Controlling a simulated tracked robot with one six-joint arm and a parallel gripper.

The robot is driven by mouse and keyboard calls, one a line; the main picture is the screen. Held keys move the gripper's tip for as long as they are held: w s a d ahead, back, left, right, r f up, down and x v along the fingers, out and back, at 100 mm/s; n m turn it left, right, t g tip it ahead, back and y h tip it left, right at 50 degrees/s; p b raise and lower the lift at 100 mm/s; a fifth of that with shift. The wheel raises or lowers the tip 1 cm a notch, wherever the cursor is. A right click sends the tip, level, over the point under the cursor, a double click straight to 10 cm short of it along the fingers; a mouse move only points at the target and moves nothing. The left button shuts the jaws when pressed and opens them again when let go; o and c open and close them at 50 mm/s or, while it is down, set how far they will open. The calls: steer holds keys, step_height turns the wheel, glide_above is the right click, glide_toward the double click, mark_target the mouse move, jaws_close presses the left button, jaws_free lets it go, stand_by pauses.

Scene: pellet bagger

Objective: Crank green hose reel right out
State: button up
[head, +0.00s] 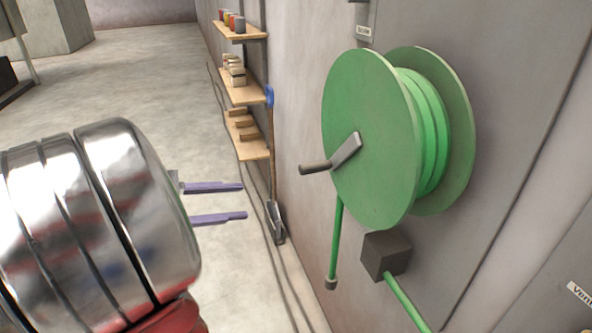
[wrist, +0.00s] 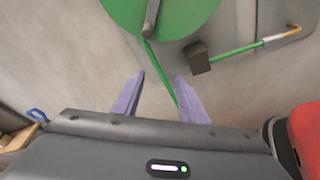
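The green hose reel (head: 365,125) is mounted on the wall at the right of the head view, with green hose wound between its two discs. Its crank has a metal arm (head: 346,150) and a dark handle (head: 315,167) sticking out to the left. A short hose end (head: 336,240) with a grey tip hangs below the reel. My gripper (head: 243,202) is open and empty, left of the handle and a little lower, apart from it. In the wrist view the reel (wrist: 185,15) shows at the top, with the handle (wrist: 151,18) above my open fingers (wrist: 160,80).
A dark block (head: 386,256) with a green pipe stands out from the wall below the reel. Wooden shelves (head: 242,93) with small items and a blue-handled shovel (head: 275,222) are farther back along the wall. The floor at left is mostly clear.

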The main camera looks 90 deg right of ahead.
steer(key=w+a+f+n+t, duration=0.1)
steer(key=w+a+f+t, duration=0.3)
steer(key=w+a+t, duration=0.35)
steer(key=w+a+f+n+t, duration=0.1)
steer(key=w+a+f+t, duration=0.3)
steer(key=w+a, duration=0.55)
steer(key=w+a+r+t+y, duration=0.1)
steer(key=w+a+t+y, duration=0.2)
steer(key=a, duration=0.8)
steer(key=w+a+t+y, duration=0.3)
steer(key=w+a+t, duration=0.1)
steer(key=a, duration=0.6)
steer(key=shift+w+a+r+t, duration=0.35)
steer(key=shift+a+t, duration=0.05)
steer(key=shift+t, duration=0.15)
steer(key=shift+c, duration=0.3)
steer(key=shift+c, duration=0.7)
